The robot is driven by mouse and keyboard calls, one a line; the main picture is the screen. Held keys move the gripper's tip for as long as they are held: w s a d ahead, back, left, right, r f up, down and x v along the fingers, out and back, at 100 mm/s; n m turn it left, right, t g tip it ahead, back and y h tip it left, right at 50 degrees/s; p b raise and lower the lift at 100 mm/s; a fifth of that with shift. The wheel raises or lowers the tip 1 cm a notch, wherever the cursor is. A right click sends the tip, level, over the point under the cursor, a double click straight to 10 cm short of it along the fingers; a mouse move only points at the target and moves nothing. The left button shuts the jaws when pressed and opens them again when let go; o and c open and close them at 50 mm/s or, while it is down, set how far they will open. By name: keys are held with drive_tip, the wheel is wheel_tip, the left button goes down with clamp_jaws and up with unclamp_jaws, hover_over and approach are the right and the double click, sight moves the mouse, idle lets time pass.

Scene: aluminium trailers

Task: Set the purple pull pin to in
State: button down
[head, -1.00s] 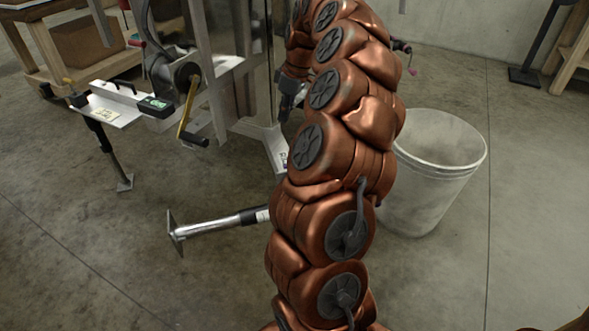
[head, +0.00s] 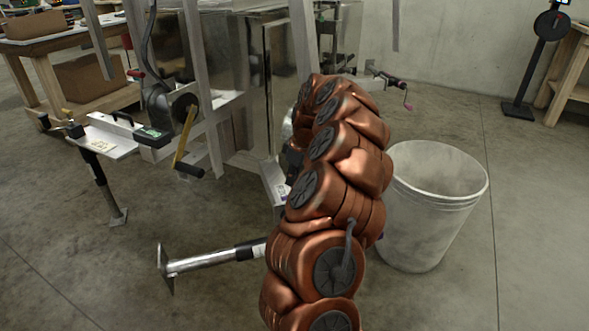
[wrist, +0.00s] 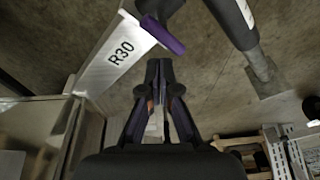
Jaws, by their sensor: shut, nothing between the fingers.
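The purple pull pin (wrist: 163,36) shows in the wrist view as a short purple grip on a dark mount, beside a pale metal beam (wrist: 112,58) marked R30. My gripper (wrist: 158,66) is shut and empty. In that picture its fingertips lie just below the purple grip, with a visible gap. I cannot tell the gap in depth, or whether the pin is in or out. In the head view my arm hides my gripper and most of the pin area.
A jack leg (head: 210,260) with a foot plate sticks out sideways, low over the floor. A white bucket (head: 430,210) stands right of my arm. A winch with a yellow crank (head: 185,135) is at left. Open concrete floor lies in front.

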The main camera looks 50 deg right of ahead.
drive_tip(key=shift+s+a+f+b, duration=0.1)
drive_tip(key=shift+s+f+b, duration=0.05)
drive_tip(key=shift+f, duration=0.6)
drive_tip(key=shift+s+a+f+b, duration=0.1)
drive_tip(key=shift+s+f+b, duration=0.05)
drive_tip(key=shift+f, duration=0.6)
drive_tip(key=shift+s+d+x, duration=0.1)
drive_tip(key=shift+s+x, duration=0.1)
drive_tip(key=shift+x, duration=0.85)
drive_tip(key=shift+s+d+x, duration=0.1)
drive_tip(key=shift+s+x, duration=0.1)
drive_tip(key=shift+x, duration=0.85)
drive_tip(key=shift+f, duration=0.15)
drive_tip(key=w+p+v, duration=0.1)
drive_tip(key=p+v, duration=0.2)
drive_tip(key=v, duration=1.1)
drive_tip(key=shift+w+r, duration=0.2)
drive_tip(key=shift+r, duration=0.1)
